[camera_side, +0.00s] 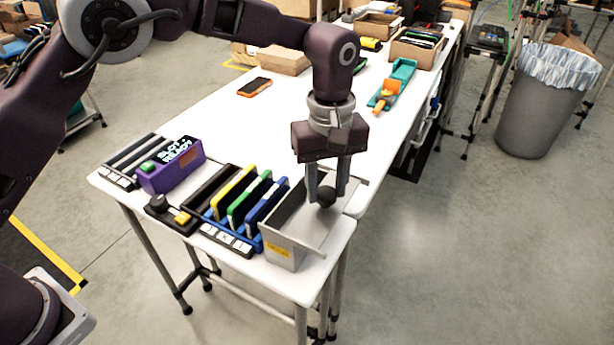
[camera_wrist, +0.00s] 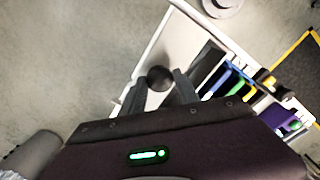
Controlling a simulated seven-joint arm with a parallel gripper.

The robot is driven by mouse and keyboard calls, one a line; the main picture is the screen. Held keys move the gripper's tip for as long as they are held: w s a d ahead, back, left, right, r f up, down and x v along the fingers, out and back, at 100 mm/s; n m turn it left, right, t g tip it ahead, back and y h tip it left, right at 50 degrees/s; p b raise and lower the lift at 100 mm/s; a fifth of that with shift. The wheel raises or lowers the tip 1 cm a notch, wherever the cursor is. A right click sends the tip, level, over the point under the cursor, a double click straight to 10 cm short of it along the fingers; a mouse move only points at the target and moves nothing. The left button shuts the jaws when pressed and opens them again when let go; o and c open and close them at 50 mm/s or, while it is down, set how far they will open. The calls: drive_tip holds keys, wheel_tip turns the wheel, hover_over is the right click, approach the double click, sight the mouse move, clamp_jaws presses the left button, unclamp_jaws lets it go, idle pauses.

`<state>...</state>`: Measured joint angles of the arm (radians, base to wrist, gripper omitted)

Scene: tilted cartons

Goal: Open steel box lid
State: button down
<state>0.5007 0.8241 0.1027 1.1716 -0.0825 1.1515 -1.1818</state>
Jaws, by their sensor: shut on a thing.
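The steel box (camera_side: 283,254) is a grey metal box with a yellow label at the table's near right corner. Its flat grey lid (camera_side: 312,232) carries a round black knob (camera_side: 326,197). My gripper (camera_side: 327,193) points down, with its fingers closed on either side of the knob. In the wrist view the knob (camera_wrist: 160,78) sits between the fingertips, above the pale lid (camera_wrist: 178,42). A dark gap (camera_wrist: 207,58) shows beside the lid there, and the lid looks shifted toward the table's edge. The inside of the box is mostly hidden.
Left of the box stands a rack with yellow, green and blue slabs (camera_side: 248,200). Beyond it are a black knob unit (camera_side: 170,213) and a purple display box (camera_side: 172,172). An orange-edged phone-like device (camera_side: 254,87) lies farther back. The white table's middle (camera_side: 235,125) is clear.

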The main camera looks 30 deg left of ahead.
sight(332, 194)
drive_tip(key=shift+d, duration=0.65)
drive_tip(key=c, duration=0.9)
unclamp_jaws()
drive_tip(key=shift+r, duration=0.1)
wheel_tip(332, 194, up, 6)
drive_tip(key=shift+r, duration=0.5)
